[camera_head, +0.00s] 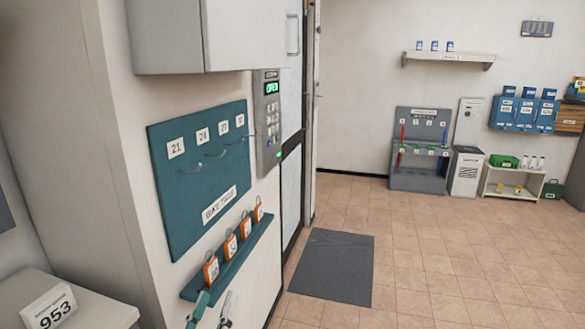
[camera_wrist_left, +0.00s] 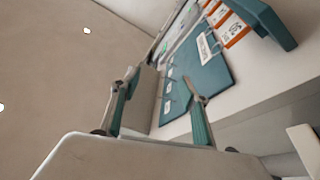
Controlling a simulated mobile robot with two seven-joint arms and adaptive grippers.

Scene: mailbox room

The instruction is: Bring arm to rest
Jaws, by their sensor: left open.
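My left gripper (camera_head: 211,309) shows at the bottom of the head view, in front of and below the teal ledge. In the left wrist view my left gripper (camera_wrist_left: 160,97) has its two fingers wide apart with nothing between them. Beyond the fingers is the teal key board (camera_head: 200,172) on the wall, with numbered labels and hooks; the board also shows in the left wrist view (camera_wrist_left: 211,83). Several orange key tags (camera_head: 230,248) stand on the teal ledge (camera_head: 235,268) below the board. My right gripper is in neither view.
A keypad panel (camera_head: 268,120) with a green "OPEN" display is beside a door (camera_head: 291,90). A cabinet (camera_head: 195,35) juts out above the board. A white counter (camera_head: 90,304) with a "953" sign (camera_head: 50,308) is at lower left. A grey mat (camera_head: 332,266) lies on open tiled floor.

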